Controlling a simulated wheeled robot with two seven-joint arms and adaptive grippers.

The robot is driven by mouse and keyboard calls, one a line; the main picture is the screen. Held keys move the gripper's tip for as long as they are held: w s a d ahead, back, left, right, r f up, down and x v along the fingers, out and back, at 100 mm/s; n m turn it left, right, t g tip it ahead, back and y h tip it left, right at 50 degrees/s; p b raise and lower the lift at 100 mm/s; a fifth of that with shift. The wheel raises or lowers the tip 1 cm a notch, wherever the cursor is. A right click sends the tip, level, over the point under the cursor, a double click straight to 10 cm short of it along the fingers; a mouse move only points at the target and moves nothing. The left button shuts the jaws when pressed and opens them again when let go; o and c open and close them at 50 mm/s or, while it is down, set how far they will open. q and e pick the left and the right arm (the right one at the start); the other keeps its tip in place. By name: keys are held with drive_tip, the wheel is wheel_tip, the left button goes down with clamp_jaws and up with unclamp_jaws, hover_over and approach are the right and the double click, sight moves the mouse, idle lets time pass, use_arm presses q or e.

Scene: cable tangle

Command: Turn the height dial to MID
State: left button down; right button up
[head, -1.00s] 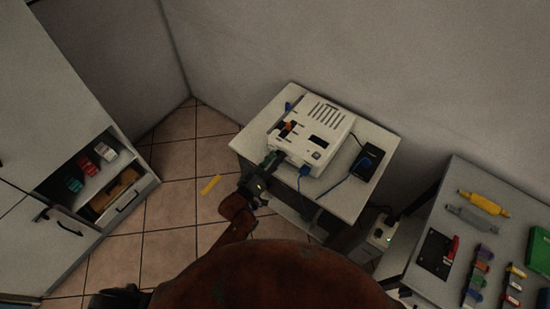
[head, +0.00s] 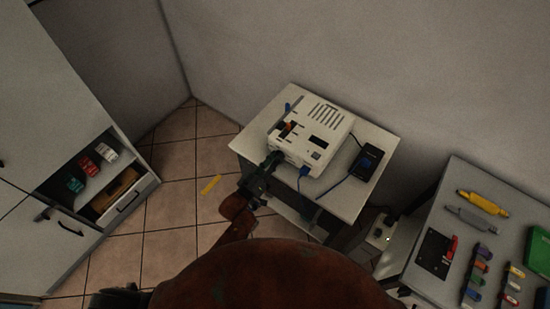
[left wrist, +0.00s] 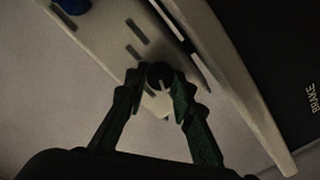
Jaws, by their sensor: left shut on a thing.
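The white box-shaped device (head: 335,122) sits on the small table, with slots on top. My left gripper (head: 272,160) is at its near left side. In the left wrist view, the left gripper (left wrist: 159,88) has its two green fingers closed around a small round black dial (left wrist: 159,72) on the pale panel. A light pointer line shows on the dial, but the lettering around it is not readable. In the head view the dial is hidden by the gripper. My right gripper is not seen.
A blue plug (head: 304,171) with a cable and a black box (head: 367,163) lie right of my left gripper. An orange part (head: 289,127) is on the device's top. A side bench (head: 468,180) stands right and an open cabinet (head: 120,165) left.

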use_arm(q)
drive_tip(key=m+p, duration=0.1)
drive_tip(key=m, duration=0.1)
drive_tip(key=shift+m, duration=0.3)
drive_tip(key=m+p, duration=0.1)
drive_tip(key=m, duration=0.1)
drive_tip(key=shift+s+f+m, duration=0.1)
drive_tip(key=shift+f+m, duration=0.05)
drive_tip(key=shift+m, duration=0.15)
drive_tip(key=shift+s+a+f+m, duration=0.1)
drive_tip(key=shift+f+m, duration=0.05)
drive_tip(key=shift+m, duration=1.15)
drive_tip(key=shift+f+m, duration=0.15)
drive_tip(key=shift+m, duration=1.15)
drive_tip(key=c, duration=1.9)
unclamp_jaws()
drive_tip(key=shift+c, duration=0.2)
drive_tip(key=shift+o, duration=1.4)
drive_tip(key=shift+r+p, duration=0.3)
drive_tip(key=v, duration=1.1)
drive_tip(key=shift+s, duration=0.35)
